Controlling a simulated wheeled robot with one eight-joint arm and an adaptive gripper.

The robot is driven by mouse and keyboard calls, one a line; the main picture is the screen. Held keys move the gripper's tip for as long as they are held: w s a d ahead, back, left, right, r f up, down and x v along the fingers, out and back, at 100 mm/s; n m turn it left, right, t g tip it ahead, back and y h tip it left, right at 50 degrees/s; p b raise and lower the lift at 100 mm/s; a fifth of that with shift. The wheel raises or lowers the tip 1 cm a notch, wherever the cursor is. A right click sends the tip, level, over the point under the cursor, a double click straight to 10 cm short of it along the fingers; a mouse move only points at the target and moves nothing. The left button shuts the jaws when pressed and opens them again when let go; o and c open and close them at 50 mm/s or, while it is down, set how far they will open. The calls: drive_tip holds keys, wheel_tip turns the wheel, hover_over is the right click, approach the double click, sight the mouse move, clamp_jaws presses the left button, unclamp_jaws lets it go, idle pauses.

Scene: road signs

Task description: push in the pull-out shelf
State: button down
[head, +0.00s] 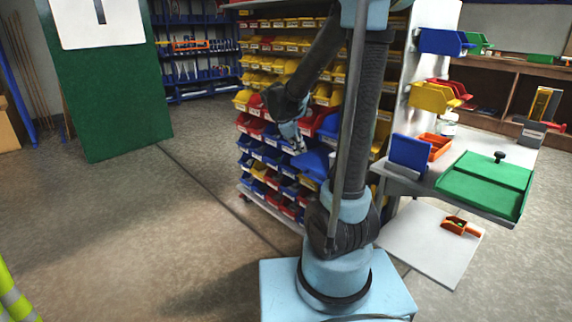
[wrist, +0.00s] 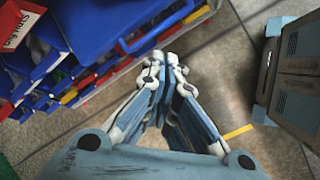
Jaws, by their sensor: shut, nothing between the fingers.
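My gripper (head: 300,148) is in front of the bin rack in the head view, beside the protruding blue bins (head: 314,160). In the wrist view my gripper (wrist: 165,68) has its fingertips together with nothing between them, over the floor and right of the blue bins (wrist: 110,25). A flat, pale shelf board (head: 425,245) sticks out low at the right in the head view, below the workbench. My arm hides part of the rack.
The workbench (head: 405,187) at the right carries a green case (head: 487,183) and a blue bin (head: 409,153). A green panel (head: 110,95) stands at the left. The floor (head: 150,240) at the left and front is mostly clear.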

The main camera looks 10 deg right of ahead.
drive_tip(key=w+a+f+n+t+h, duration=0.1)
drive_tip(key=w+a+f+n, duration=0.45)
drive_tip(key=w, duration=0.25)
drive_tip(key=w+a+f+n+t+h, duration=0.1)
drive_tip(key=w+a+f+n+h, duration=0.1)
drive_tip(key=w+a+f+n, duration=0.45)
drive_tip(key=m, duration=0.2)
approach(293, 165)
wheel_tip(293, 165, down, 3)
drive_tip(key=w+d, duration=0.1)
drive_tip(key=d, duration=0.1)
drive_tip(key=shift+w+d+f, duration=0.15)
drive_tip(key=shift+w+d, duration=0.15)
drive_tip(key=shift+w, duration=0.2)
